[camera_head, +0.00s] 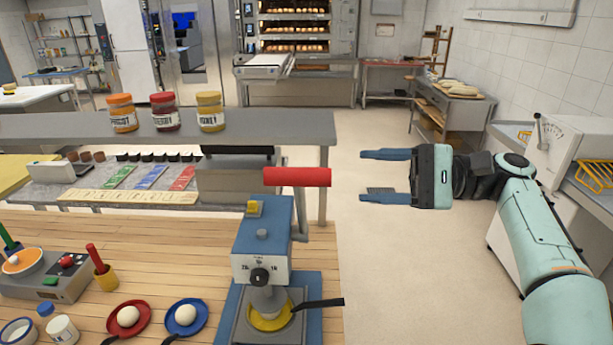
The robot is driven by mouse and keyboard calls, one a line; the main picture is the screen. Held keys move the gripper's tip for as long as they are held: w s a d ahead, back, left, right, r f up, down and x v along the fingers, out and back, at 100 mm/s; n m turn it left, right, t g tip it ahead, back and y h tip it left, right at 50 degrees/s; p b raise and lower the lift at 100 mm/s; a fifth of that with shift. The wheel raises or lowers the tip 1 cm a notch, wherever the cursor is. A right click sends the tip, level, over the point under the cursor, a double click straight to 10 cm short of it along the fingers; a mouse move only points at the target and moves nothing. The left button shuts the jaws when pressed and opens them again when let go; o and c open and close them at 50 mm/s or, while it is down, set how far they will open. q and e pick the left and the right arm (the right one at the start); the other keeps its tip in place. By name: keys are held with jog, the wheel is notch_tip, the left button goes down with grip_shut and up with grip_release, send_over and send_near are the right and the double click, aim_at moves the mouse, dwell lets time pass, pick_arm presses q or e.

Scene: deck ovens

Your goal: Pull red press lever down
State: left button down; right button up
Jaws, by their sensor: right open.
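The red press lever (297,177) is a red grip on a grey arm at the upper right of the blue press (262,240). It lies about level and points right, above the press body. A yellow round piece (270,316) sits under the press head, with a black handle (318,305) sticking out to the right. My right gripper (378,174) is open and empty, its two blue fingers pointing left toward the lever. A gap of floor shows between the fingertips and the grip. My left gripper is not in view.
A grey shelf (60,128) carrying several jars stands behind the press. On the wooden counter (170,255) are a red plate (112,328) and a blue plate (171,331) with white balls. Open floor lies right of the counter; a white machine (575,150) stands at far right.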

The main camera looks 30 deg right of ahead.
aim_at(309, 176)
jog(key=x, duration=1)
jog(key=shift+w+a, duration=0.2)
jog(key=shift+a, duration=0.1)
grip_shut()
